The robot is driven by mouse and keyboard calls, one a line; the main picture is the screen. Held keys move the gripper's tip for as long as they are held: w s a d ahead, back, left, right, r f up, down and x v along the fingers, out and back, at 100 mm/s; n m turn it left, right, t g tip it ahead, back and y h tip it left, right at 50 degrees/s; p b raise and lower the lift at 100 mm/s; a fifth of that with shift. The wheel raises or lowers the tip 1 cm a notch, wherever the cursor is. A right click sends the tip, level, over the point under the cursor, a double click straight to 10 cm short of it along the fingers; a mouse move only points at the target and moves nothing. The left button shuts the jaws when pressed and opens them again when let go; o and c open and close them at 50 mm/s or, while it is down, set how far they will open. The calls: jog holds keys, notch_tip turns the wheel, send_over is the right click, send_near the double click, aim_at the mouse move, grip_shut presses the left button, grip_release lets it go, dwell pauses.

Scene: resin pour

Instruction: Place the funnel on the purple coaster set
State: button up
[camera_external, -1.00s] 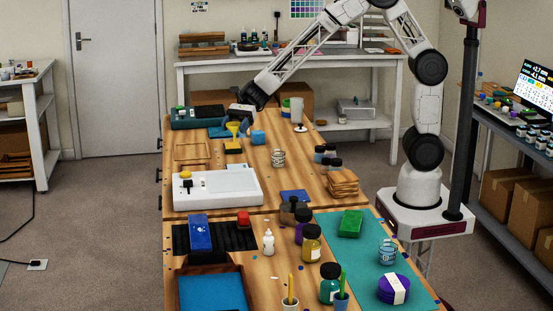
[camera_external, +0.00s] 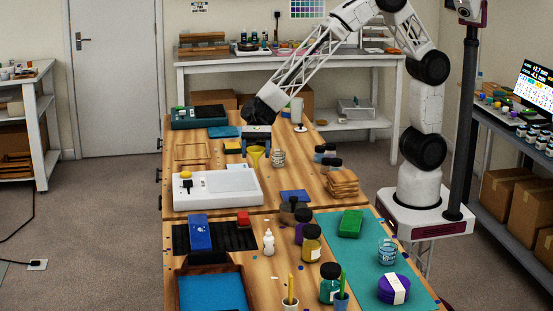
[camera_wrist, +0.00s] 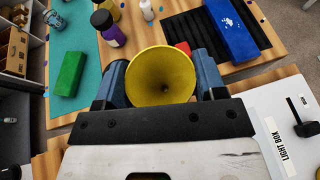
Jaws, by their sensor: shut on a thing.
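The yellow funnel (camera_external: 257,155) is between the fingers of my gripper (camera_external: 257,146), which is shut on it. In the wrist view the funnel (camera_wrist: 161,76) shows its wide mouth toward the camera, with the blue fingers of my gripper (camera_wrist: 162,78) on either side. In the external view my gripper holds it over the far part of the wooden table, beside a small striped jar. The purple coaster set (camera_external: 394,289), a round stack with a pale band, lies on the teal mat at the near right, well away from the funnel.
The teal mat (camera_external: 375,258) also holds a green block (camera_external: 350,223) and a striped cup (camera_external: 388,250). Bottles, including a yellow one (camera_external: 311,243), stand along its left edge. A white light box (camera_external: 225,190) is at left and wooden coasters (camera_external: 342,183) at right.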

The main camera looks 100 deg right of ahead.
jog(key=s+a+n+g, duration=0.3)
jog(key=s+a, duration=0.5)
jog(key=a, duration=0.5)
jog(key=s+a+n+g, duration=0.25)
jog(key=s+a, duration=0.55)
jog(key=a, duration=0.6)
jog(key=s+a+n+g+h, duration=0.2)
jog(key=s+a+n+g, duration=0.25)
jog(key=s+a, duration=1.2)
jog(key=shift+m, duration=0.4)
jog(key=f, duration=0.1)
jog(key=s+d+f, duration=0.1)
jog(key=f, duration=0.1)
jog(key=s+f, duration=0.1)
jog(key=f, duration=0.1)
jog(key=shift+s+d, duration=0.15)
jog(key=shift+d, duration=0.1)
jog(key=shift+a, duration=0.1)
send_over(394, 282)
jog(key=shift+f, duration=0.8)
jog(key=shift+f, duration=0.1)
jog(key=shift+f, duration=1.65)
